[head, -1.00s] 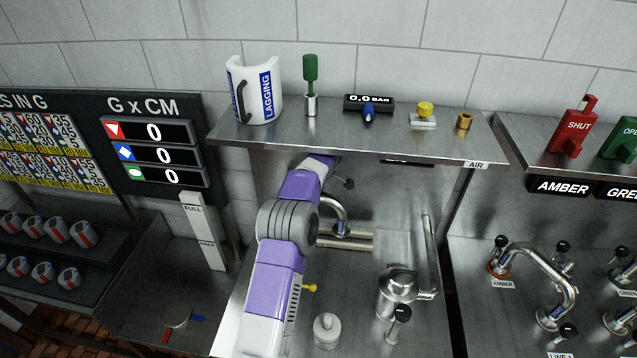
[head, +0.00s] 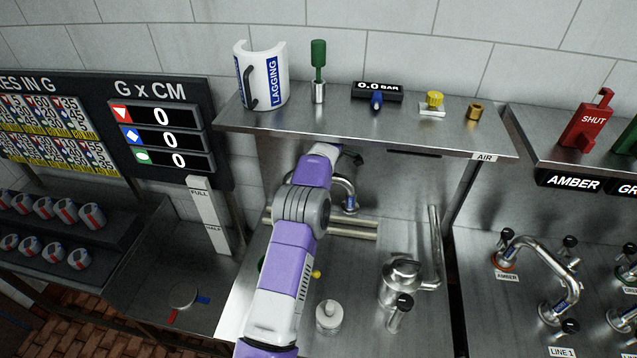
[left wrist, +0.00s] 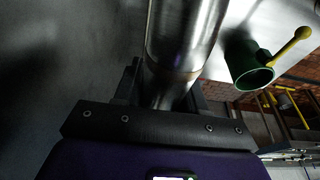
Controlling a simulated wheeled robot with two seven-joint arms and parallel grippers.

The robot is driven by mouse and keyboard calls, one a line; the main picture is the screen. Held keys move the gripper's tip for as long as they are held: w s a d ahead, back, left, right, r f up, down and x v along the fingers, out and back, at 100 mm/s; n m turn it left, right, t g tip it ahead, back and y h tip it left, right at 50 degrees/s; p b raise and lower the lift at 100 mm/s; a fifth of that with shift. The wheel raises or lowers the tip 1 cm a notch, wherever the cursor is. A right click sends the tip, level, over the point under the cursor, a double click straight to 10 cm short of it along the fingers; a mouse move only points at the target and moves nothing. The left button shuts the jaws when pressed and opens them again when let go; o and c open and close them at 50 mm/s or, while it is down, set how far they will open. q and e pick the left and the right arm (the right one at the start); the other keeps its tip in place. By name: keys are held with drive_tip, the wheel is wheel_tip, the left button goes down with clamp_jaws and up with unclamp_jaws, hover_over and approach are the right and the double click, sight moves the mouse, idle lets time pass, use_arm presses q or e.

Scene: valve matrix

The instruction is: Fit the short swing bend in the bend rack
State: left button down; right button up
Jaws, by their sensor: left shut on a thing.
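My left arm reaches up the middle of the head view. Its gripper (head: 350,156) is mostly hidden behind the wrist there. In the left wrist view my left gripper (left wrist: 165,88) is shut on a shiny steel tube, the short swing bend (left wrist: 184,38). In the head view the curved bend (head: 347,188) shows right of my wrist, its lower end with a blue mark. It appears just above two horizontal steel bars (head: 352,230), which look like the bend rack; whether they touch, I cannot tell. My right gripper is not in view.
A steel shelf (head: 400,132) overhangs the work area, with the lagging shell (head: 262,75) and small fittings on it. The left wrist view shows a green yellow-handled fitting (left wrist: 246,62).

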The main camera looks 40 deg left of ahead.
use_arm(q)
wheel_tip(320, 180, down, 5)
drive_tip(key=b, duration=0.4)
drive_tip(key=shift+f+b, duration=0.15)
drive_tip(key=shift+b, duration=0.2)
drive_tip(key=shift+d+p, duration=0.1)
drive_tip(key=shift+p, duration=0.7)
idle(1.3)
drive_tip(key=shift+f+b, duration=0.85)
drive_tip(key=shift+f, duration=0.75)
drive_tip(key=c, duration=0.6)
unclamp_jaws()
drive_tip(key=shift+o, duration=0.2)
drive_tip(key=shift+f, duration=0.1)
drive_tip(key=p+v, duration=0.1)
drive_tip(key=v, duration=0.6)
drive_tip(key=shift+r+p, duration=0.3)
drive_tip(key=shift+r, duration=0.1)
